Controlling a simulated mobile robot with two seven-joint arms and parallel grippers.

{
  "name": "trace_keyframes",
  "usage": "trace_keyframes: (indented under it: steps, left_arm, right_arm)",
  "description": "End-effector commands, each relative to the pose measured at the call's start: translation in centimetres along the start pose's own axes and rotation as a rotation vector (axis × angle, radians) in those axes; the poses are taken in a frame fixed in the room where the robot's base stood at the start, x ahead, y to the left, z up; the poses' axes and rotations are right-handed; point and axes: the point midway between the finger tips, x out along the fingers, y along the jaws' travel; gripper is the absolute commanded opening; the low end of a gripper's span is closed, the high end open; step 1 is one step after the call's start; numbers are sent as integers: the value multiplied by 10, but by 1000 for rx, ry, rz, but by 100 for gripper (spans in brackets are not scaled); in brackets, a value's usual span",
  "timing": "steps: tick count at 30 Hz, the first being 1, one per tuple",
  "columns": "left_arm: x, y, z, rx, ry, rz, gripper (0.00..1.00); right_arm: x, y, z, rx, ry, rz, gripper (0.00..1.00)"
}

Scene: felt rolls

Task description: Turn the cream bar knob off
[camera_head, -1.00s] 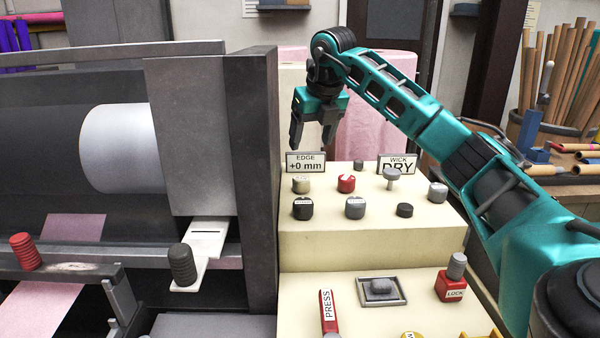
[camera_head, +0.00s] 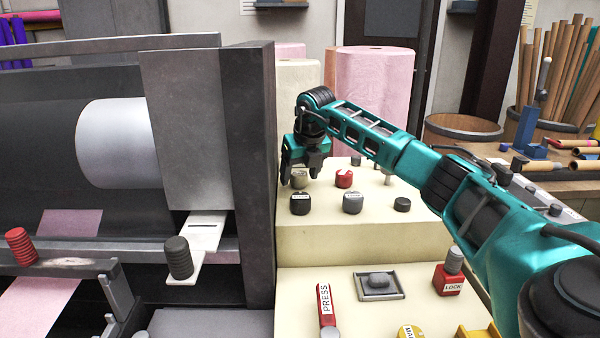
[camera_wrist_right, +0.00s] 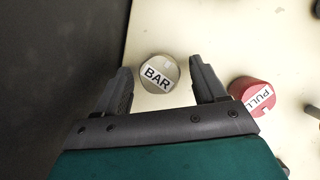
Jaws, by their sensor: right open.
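The cream bar knob (camera_wrist_right: 159,72) is a round knob with a white BAR label, seen from above in the right wrist view. It sits on the cream panel (camera_head: 330,238), and in the head view the knob (camera_head: 299,180) shows just under my fingers. My right gripper (camera_head: 301,179) is open. In the right wrist view its two fingertips (camera_wrist_right: 162,78) stand on either side of the knob, with a gap on each side. Whether the fingers are down at the knob's height is hard to tell. My left gripper is not in view.
A red PULL knob (camera_wrist_right: 255,95) stands close to the right finger; it also shows in the head view (camera_head: 344,178). Dark knobs (camera_head: 300,204) and grey knobs (camera_head: 352,203) sit in front. A tall dark machine wall (camera_head: 250,170) borders the panel's left side.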

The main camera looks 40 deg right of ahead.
Motion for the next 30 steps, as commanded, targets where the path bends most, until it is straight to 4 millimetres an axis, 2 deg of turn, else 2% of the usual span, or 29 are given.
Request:
trace_keyframes:
  steps: [5,22,26,30]
  left_arm:
    - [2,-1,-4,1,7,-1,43]
    - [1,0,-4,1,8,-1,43]
    - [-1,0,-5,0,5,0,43]
    - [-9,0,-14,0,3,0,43]
  right_arm:
    - [0,0,0,0,1,0,70]
    - [0,0,0,0,0,0,15]
    - [-2,0,0,-12,1,5,15]
    - [-4,-1,2,-93,3,38,15]
